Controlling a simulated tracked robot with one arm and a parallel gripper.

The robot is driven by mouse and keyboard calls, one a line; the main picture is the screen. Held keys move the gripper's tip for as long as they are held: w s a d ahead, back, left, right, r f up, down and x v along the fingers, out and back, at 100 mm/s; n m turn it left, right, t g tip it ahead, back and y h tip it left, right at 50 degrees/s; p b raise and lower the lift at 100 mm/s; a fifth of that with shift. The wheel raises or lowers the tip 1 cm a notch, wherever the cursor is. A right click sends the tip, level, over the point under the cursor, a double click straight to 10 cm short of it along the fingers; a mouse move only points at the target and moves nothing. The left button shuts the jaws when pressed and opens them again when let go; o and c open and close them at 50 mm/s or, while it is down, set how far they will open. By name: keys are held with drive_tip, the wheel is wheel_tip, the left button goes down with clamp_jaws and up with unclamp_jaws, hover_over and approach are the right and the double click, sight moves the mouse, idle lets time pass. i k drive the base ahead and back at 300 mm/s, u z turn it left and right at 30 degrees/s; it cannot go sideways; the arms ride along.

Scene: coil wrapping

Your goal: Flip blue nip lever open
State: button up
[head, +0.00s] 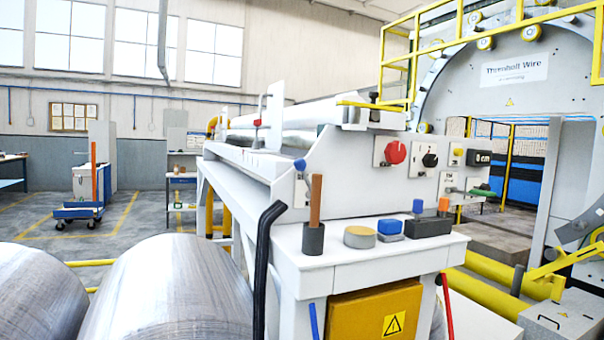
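A small lever with a blue knob (300,165) is on the left end of the white wrapping machine's front face, just above the small work shelf. Its short stem runs down from the knob to the panel. The knob is at the top, and I cannot tell from this view whether the lever is open or closed. My gripper is not in view, and nothing of it shows near the lever.
The machine's panel has a red knob (395,152), a black rotary switch (430,160) and a display (482,158). The shelf (345,262) holds a brush-like tool in a dark cup (313,238) and small blocks. Large metal coils (170,290) fill the lower left. A black bent bar (264,260) stands before the shelf.

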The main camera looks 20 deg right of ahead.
sight(299, 164)
drive_tip(key=z, duration=1.4)
drive_tip(key=k, duration=0.75)
drive_tip(key=u, duration=0.6)
drive_tip(key=i, duration=1.5)
